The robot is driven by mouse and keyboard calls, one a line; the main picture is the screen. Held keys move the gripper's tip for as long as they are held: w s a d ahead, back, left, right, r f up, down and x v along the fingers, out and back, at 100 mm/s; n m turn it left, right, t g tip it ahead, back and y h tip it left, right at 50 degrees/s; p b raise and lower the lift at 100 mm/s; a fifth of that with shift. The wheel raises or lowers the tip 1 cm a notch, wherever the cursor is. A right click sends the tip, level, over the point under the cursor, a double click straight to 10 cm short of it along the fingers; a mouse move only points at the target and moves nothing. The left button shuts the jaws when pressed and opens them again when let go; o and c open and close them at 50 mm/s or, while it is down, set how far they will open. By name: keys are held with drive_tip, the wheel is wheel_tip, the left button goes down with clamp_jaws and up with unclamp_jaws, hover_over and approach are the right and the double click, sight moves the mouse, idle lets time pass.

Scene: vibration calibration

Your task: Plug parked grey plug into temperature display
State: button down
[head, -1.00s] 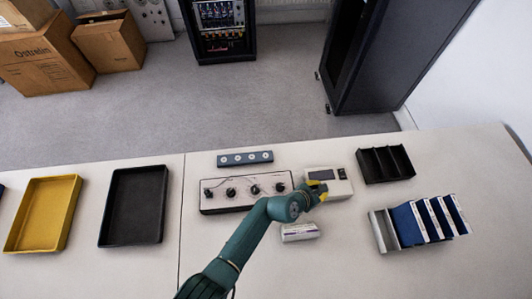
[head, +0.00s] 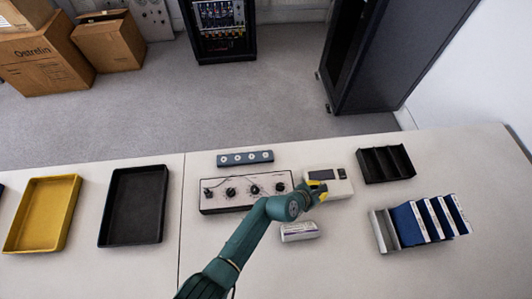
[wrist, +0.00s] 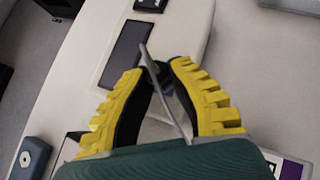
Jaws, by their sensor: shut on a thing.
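The temperature display (head: 342,187), a pale box with a dark screen, lies on the bench right of the knob panel. In the wrist view its pale casing (wrist: 178,28) and dark screen (wrist: 124,54) lie just beyond the fingertips. My gripper (head: 316,190) is at the display's left side. Its yellow fingers close at the tips in the wrist view (wrist: 160,74) on the small dark grey plug (wrist: 166,73). A thin grey strip, seemingly the cable, crosses between the fingers. The fingers hide most of the plug and the display's near side; I cannot tell whether the plug is seated.
The knob panel (head: 224,205) is left of my gripper, with a blue-grey socket bar (head: 236,162) behind it. A black divided tray (head: 374,176) and a rack of blue binders (head: 383,229) stand right. The bench front is clear.

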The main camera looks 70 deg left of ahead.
drive_tip(key=shift+a+f+m+h+b, duration=0.15)
drive_tip(key=shift+m+h+b, duration=1.45)
drive_tip(key=shift+b, duration=0.5)
drive_tip(key=shift+m, duration=0.3)
drive_tip(key=shift+a+m+g+h+b, duration=0.2)
drive_tip(key=shift+m+g+h+b, duration=0.3)
drive_tip(key=shift+m+h+b, duration=1.65)
drive_tip(key=shift+w+a+m+g+h+b, duration=0.1)
drive_tip(key=shift+m+g+h+b, duration=0.65)
drive_tip(key=shift+b, duration=1.05)
drive_tip(key=shift+w+m+g+h+b, duration=0.1)
drive_tip(key=shift+m+g+h+b, duration=0.2)
drive_tip(key=shift+m+b, duration=1.15)
